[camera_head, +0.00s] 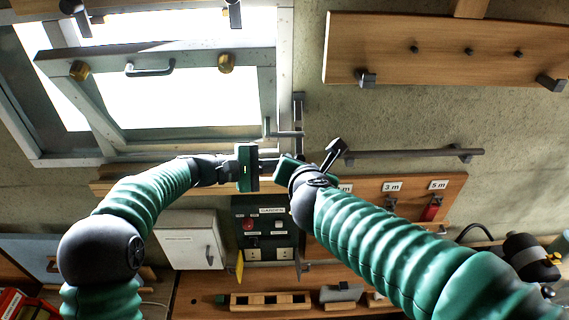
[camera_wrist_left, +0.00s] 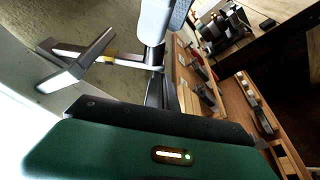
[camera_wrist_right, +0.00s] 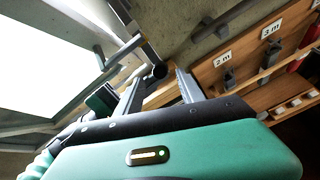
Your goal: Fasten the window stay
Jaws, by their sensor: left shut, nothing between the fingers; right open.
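The window (camera_head: 165,95) is at upper left in the head view, with its grey sash standing open. A thin grey stay bar (camera_head: 286,134) runs from the sash's right side to an upright metal bar (camera_head: 298,112) beside the frame. In the right wrist view the stay bar (camera_wrist_right: 124,50) and a dark round knob (camera_wrist_right: 159,71) lie ahead of my right gripper (camera_wrist_right: 160,82), which is open. I cannot tell whether the knob is between its fingers. My left gripper (camera_head: 272,164) is shut and empty, just below the stay, close beside the right gripper. Its fingers partly show in the left wrist view.
A wooden board with pegs (camera_head: 440,50) is at upper right. A metal rail (camera_head: 410,154) and a board with length labels (camera_head: 390,200) are right of my grippers. A dark switch panel (camera_head: 265,228) and a white cabinet (camera_head: 190,240) are below. My grippers nearly touch.

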